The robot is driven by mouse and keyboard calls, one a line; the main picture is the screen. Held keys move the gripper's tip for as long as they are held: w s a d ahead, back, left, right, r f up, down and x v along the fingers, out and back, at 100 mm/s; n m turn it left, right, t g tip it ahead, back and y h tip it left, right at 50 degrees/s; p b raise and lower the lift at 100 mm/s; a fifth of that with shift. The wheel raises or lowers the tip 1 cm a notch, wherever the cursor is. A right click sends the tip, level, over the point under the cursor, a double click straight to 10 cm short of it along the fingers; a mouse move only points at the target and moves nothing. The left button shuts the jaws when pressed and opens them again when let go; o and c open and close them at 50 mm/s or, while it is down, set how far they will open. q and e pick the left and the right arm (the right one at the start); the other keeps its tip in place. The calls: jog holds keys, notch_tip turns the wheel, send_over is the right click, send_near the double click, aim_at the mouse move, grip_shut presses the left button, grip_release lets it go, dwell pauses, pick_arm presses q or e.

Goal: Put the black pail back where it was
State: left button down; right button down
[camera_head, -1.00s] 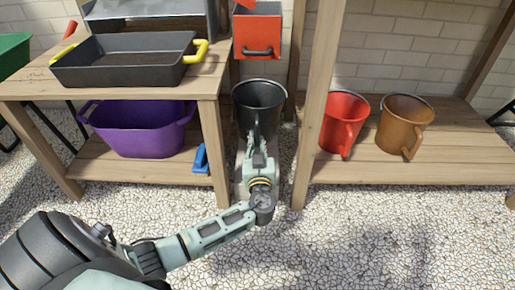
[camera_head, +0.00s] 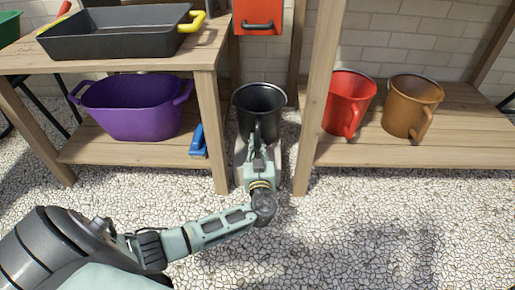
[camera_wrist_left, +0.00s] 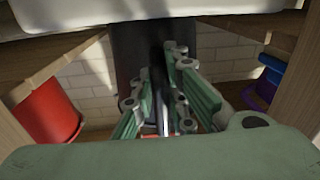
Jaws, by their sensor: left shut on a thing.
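The black pail (camera_head: 272,105) is upright in the gap between the two wooden benches in the head view. My left gripper (camera_head: 260,150) is at the pail's near side, shut on its handle. In the left wrist view the fingers (camera_wrist_left: 165,115) close around the handle, and the dark pail body (camera_wrist_left: 140,50) is just beyond them. The pail's underside is hidden by my gripper, so I cannot tell whether it rests on anything. My right gripper is not in view.
A red pail (camera_head: 346,98) and a brown pail (camera_head: 408,107) stand on the right bench's lower shelf (camera_head: 420,150). A purple tub (camera_head: 130,110) and a blue-handled tool (camera_head: 198,140) are on the left shelf. A red box (camera_head: 257,15) hangs above the gap. Bench posts flank my gripper closely.

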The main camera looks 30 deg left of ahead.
pick_arm(q)
jog(key=c, duration=2.2)
grip_release()
jog(key=shift+f, duration=0.1)
jog(key=o, duration=0.5)
jog(key=shift+c, duration=0.2)
jog(key=shift+s, duration=0.1)
jog(key=p+v, duration=0.4)
jog(key=v, duration=0.8)
jog(key=shift+p, duration=0.4)
jog(key=shift+d, duration=0.1)
